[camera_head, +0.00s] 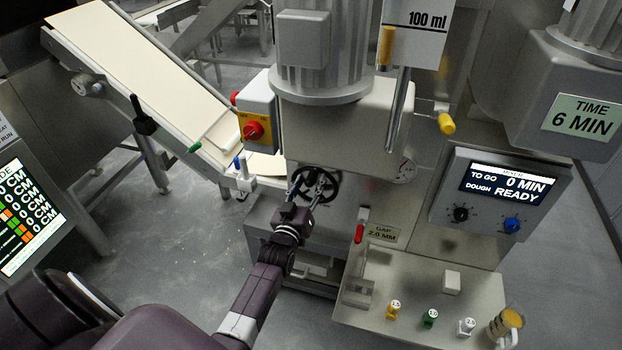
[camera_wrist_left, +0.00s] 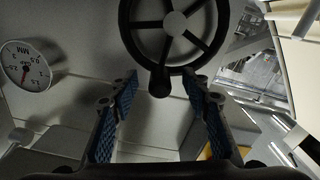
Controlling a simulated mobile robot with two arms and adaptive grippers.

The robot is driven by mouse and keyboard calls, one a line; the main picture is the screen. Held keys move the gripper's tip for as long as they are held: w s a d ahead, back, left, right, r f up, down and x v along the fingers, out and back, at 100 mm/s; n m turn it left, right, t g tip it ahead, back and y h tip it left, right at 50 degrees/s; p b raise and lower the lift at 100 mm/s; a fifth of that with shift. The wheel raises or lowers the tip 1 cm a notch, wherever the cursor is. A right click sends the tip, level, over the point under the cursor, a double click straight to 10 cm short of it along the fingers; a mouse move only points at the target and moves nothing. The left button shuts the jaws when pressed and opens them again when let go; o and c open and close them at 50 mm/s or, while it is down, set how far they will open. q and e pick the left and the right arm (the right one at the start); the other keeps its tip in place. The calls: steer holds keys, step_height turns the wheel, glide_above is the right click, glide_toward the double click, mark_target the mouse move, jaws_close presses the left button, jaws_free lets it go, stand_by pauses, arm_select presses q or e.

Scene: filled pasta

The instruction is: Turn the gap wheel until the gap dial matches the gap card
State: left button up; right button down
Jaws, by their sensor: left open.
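The gap wheel (camera_head: 318,184) is a black spoked handwheel on the front of the machine; in the left wrist view its rim (camera_wrist_left: 128,38) and hub (camera_wrist_left: 175,23) show. Its dark handle knob (camera_wrist_left: 160,83) lies between my left gripper's fingertips (camera_wrist_left: 160,80), with space on both sides. My left gripper (camera_head: 304,186) is open at the wheel. The gap dial (camera_head: 405,170) is a round white gauge right of the wheel. In the wrist view the dial (camera_wrist_left: 30,65) appears turned over, with a red needle; its exact reading is unclear. The gap card (camera_head: 383,233) seems to read 2.0 MM. My right gripper is out of view.
A red-tipped lever (camera_head: 359,233) stands left of the card. A yellow switch box with a red knob (camera_head: 254,131) is up-left of the wheel. A mixer panel (camera_head: 508,184) reads DOUGH READY. The bench (camera_head: 400,285) at lower right holds several small numbered pieces and a cup.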

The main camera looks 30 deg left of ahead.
arm_select(q)
steer(key=p+v, duration=0.3)
steer(key=v, duration=0.3)
steer(key=shift+s+d+r, duration=0.1)
steer(key=shift+s, duration=0.1)
steer(key=shift+s+d, duration=0.2)
steer(key=shift+s, duration=0.5)
steer(key=shift+w, duration=0.1)
